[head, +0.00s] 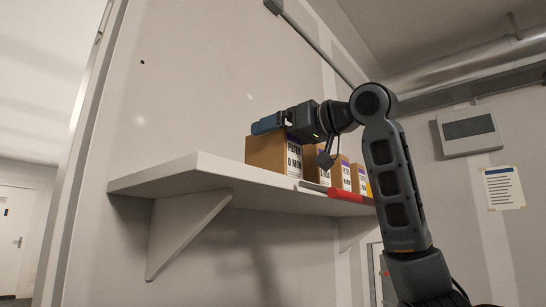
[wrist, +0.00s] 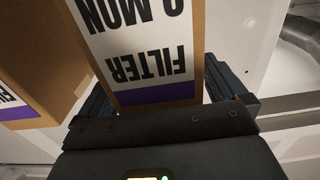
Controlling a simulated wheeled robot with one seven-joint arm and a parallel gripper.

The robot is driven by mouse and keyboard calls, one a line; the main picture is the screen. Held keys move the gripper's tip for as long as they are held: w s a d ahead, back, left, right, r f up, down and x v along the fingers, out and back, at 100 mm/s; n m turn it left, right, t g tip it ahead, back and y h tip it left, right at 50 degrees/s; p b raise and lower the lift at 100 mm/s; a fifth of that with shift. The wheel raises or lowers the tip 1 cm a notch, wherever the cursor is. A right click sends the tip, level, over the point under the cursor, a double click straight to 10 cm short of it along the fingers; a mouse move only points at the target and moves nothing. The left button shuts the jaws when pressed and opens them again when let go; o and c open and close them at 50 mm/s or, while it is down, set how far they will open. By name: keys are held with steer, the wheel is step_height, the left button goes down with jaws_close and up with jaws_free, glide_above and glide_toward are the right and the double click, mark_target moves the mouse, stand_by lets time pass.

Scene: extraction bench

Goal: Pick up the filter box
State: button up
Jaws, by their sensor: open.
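The filter box (head: 264,153) is a brown carton with a white "FILTER" label and a purple band. It stands upright at the left end of the row on the white shelf (head: 165,181). In the wrist view the box (wrist: 150,62) shows its label upside down, between my two fingers. My gripper (wrist: 157,82) is open, with one finger on each side of the box and a gap visible at the right. In the head view my gripper (head: 268,124) is at the top of the box. Whether the fingers touch it, I cannot tell.
Similar cartons (head: 343,173) stand to the right; one neighbour (wrist: 40,60) is close to the left finger in the wrist view. A red cylindrical object (head: 347,195) lies at the shelf's front edge. The shelf's left end is bare.

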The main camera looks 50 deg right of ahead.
steer(key=c, duration=1.5)
steer(key=shift+c, duration=0.2)
steer(key=shift+r, duration=0.2)
